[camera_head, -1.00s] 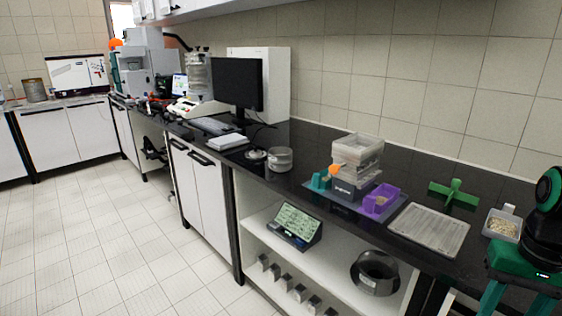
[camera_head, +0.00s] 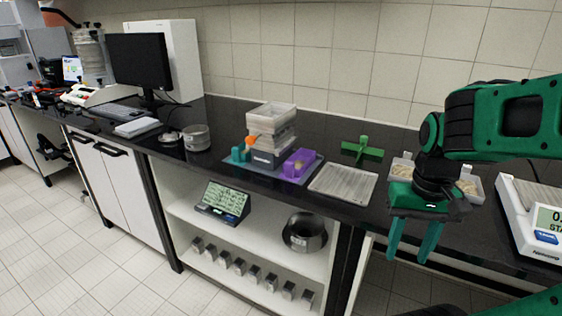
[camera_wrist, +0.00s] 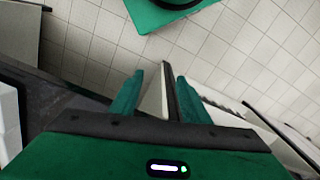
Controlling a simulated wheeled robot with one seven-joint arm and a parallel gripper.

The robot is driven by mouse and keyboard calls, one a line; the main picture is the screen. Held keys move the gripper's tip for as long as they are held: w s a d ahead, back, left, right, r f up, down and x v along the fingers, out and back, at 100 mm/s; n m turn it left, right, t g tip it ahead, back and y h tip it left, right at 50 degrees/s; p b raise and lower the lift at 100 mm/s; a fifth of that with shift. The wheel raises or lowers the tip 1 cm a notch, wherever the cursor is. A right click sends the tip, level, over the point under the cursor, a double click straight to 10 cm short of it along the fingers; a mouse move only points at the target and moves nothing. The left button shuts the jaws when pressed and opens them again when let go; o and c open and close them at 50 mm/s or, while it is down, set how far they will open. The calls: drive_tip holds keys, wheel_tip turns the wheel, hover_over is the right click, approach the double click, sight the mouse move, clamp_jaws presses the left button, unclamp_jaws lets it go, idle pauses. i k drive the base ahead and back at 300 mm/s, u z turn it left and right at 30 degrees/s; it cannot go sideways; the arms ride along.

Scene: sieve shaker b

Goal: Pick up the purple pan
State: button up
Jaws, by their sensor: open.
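The purple pan (camera_head: 299,164) sits on a grey-blue mat (camera_head: 237,172) on the black counter, in the middle of the head view. It stands at the right of a small sieve shaker (camera_head: 270,150) with stacked clear trays. My gripper (camera_head: 409,254) is open and empty, pointing down in front of the counter edge, to the right of the pan and well apart from it. In the wrist view my gripper's fingers (camera_wrist: 153,95) are spread over floor and counter edge; the purple pan is not in that view.
A ribbed light tray (camera_head: 343,184) and a green cross-shaped piece (camera_head: 362,150) lie right of the pan. A teal piece with an orange knob (camera_head: 240,152) is left of the shaker. A scale (camera_head: 538,222) stands at the far right. A metal sieve (camera_head: 196,138) is further left.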

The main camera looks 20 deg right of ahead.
sight(296, 165)
drive_tip(key=u, duration=2.1)
drive_tip(key=k, duration=0.75)
drive_tip(key=z, duration=1.9)
drive_tip(key=i, duration=0.8)
